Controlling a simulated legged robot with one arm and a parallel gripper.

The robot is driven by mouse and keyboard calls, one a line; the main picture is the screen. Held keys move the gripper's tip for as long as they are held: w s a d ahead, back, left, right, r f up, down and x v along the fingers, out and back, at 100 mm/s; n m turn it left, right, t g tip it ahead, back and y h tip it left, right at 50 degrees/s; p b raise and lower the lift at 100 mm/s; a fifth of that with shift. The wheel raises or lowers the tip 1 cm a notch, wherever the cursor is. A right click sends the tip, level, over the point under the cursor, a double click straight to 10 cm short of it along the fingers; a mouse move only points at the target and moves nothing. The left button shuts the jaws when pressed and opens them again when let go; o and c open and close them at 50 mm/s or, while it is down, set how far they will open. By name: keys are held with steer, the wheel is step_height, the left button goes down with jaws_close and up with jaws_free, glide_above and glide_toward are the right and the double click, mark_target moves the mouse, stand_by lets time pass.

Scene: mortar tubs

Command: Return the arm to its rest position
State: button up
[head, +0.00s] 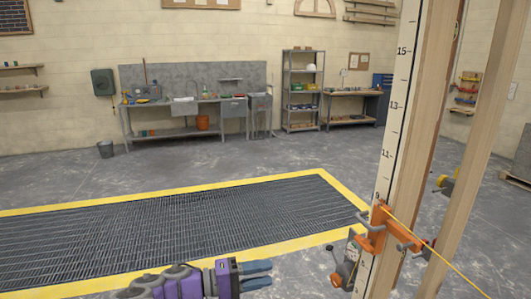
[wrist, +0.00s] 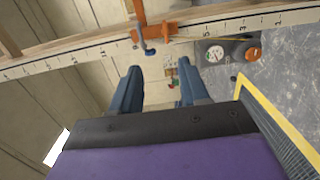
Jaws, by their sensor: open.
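My gripper (head: 266,274) shows at the bottom middle of the head view, on the end of my purple arm, with its blue fingers pointing right. In the wrist view my gripper (wrist: 158,80) has its two blue fingers spread apart with nothing between them. It is left of the upright measuring post (head: 392,130) and apart from it. An orange clamp (head: 374,228) is on that post; the clamp also shows in the wrist view (wrist: 145,30), beyond the fingertips. Most of my arm is out of view.
A yellow-edged floor grate (head: 190,225) lies ahead. A yellow line (head: 440,255) runs from the clamp to the lower right. A dial device (head: 345,268) is low beside the post. Workbenches (head: 190,105) and a shelf rack (head: 302,90) stand at the far wall. The floor between is mostly clear.

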steer(key=s+d+r+m+g+y, duration=0.1)
steer(key=s+d+r+g, duration=0.15)
steer(key=d, duration=0.45)
steer(key=s+d+r+m+g, duration=0.1)
steer(key=d+r+m+g, duration=0.2)
steer(key=d, duration=0.4)
steer(key=s+d+r+g+y, duration=0.1)
steer(key=s+d+g+y, duration=0.1)
steer(key=s+d+y, duration=0.55)
steer(key=s+d+f+y, duration=0.1)
steer(key=s+f+y, duration=0.15)
steer(key=s, duration=0.55)
steer(key=s+d+f+y, duration=0.1)
steer(key=s+f+y, duration=0.15)
steer(key=s, duration=0.55)
steer(key=s+a+f+n+t+y, duration=0.1)
steer(key=s+a+f+y, duration=0.2)
steer(key=s+a, duration=0.5)
steer(key=shift+f+y, duration=0.35)
steer(key=shift+f, duration=0.5)
steer(key=shift+w, duration=0.1)
